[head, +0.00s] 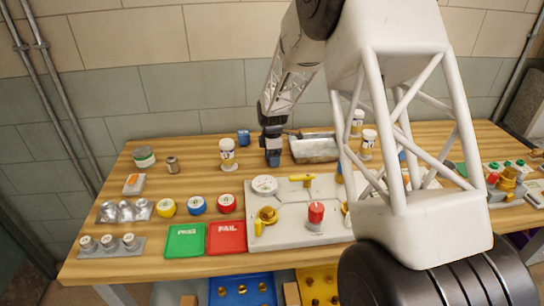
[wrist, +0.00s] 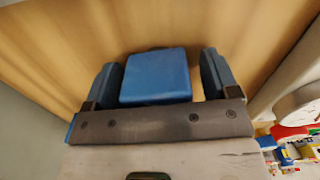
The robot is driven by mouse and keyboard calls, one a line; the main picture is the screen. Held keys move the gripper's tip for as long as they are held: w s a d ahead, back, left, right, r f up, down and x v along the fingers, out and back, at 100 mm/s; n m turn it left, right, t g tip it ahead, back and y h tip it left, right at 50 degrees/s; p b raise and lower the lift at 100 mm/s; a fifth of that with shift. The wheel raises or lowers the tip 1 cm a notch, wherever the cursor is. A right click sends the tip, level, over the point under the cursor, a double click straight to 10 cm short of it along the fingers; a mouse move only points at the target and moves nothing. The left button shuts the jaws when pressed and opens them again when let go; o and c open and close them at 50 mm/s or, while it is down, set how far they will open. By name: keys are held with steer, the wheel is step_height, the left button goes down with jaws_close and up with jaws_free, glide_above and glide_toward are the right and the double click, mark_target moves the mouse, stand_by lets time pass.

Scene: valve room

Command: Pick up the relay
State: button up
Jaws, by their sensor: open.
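A blue block (wrist: 157,75), which looks like the relay, is between the two fingers of my gripper (wrist: 158,82) in the wrist view. A gap shows on the right side; the left finger is very close to it, and I cannot tell whether they touch. My gripper is open and points down. In the head view my gripper (head: 273,157) is low over the back middle of the wooden table. A small blue block (head: 243,137) shows just left of it there; I cannot tell whether it is the one between the fingers.
A white bottle (head: 227,155) stands left of my gripper on the table (head: 190,180). A grey metal tray (head: 315,149) is close to its right. A grey valve panel (head: 290,235) with a gauge lies in front. Green (head: 185,241) and red (head: 226,238) trays lie front left.

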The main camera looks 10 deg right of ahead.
steer(key=shift+c, duration=0.5)
steer(key=c, duration=0.9)
steer(key=shift+r, duration=0.15)
steer(key=shift+c, duration=0.2)
steer(key=shift+r, duration=4.85)
